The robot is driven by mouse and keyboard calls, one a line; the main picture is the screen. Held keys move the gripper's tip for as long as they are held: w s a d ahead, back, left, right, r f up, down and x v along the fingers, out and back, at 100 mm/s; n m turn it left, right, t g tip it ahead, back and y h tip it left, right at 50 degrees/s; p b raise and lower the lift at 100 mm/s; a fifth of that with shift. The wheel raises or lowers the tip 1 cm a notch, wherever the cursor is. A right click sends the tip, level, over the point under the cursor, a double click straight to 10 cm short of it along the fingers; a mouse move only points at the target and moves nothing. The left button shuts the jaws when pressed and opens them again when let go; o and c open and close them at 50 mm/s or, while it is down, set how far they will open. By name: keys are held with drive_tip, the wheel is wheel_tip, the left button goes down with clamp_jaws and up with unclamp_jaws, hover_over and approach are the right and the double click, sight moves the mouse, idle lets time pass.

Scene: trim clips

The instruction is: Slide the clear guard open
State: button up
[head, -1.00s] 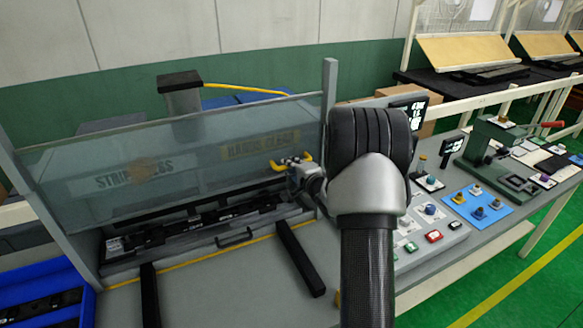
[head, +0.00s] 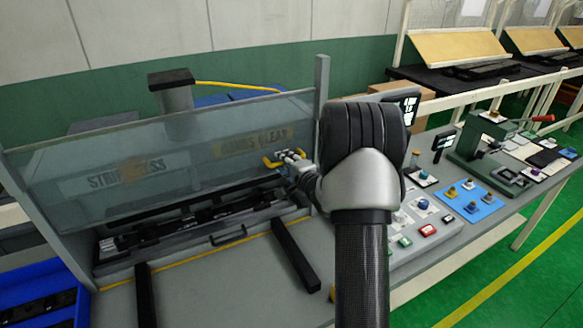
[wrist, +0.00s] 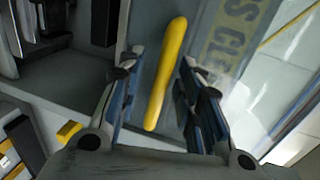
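The clear guard (head: 185,135) is a see-through panel across the front of the press station, with a strip of lettering at left and "HANDS CLEAR" at right. Its yellow handle (head: 268,162) is near the lower right of the panel. My gripper (head: 290,156) is at this handle, partly hiding it in the head view. In the wrist view the yellow handle (wrist: 167,75) runs lengthwise between the two open fingers of my gripper (wrist: 158,75). A gap shows on both sides of the handle near the fingertips.
Below the guard is a dark fixture (head: 190,222) with a small black drawer-like handle (head: 229,236). Two black bars (head: 296,254) stick out in front. A button panel (head: 425,225) stands right of my arm. A blue bin (head: 45,295) is at lower left.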

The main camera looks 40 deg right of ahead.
drive_tip(key=v, duration=1.1)
drive_tip(key=shift+s, duration=0.25)
drive_tip(key=shift+a+r, duration=0.1)
drive_tip(key=shift+a, duration=0.05)
drive_tip(key=s+a+r+n+g+b, duration=0.25)
drive_tip(key=a+n+g+b, duration=0.25)
drive_tip(key=a+n, duration=0.7)
drive_tip(key=s+a+f+n+g+y+b, duration=0.1)
drive_tip(key=s+a+n, duration=0.3)
drive_tip(key=s+a, duration=0.6)
drive_tip(key=s+a+f+n+g+y+b, duration=0.2)
drive_tip(key=s+a+f+n+g+b, duration=0.1)
drive_tip(key=s+a, duration=0.8)
drive_tip(key=shift+s+f+n+g+y, duration=0.35)
drive_tip(key=shift+s+n+g, duration=0.45)
drive_tip(key=shift+s, duration=0.2)
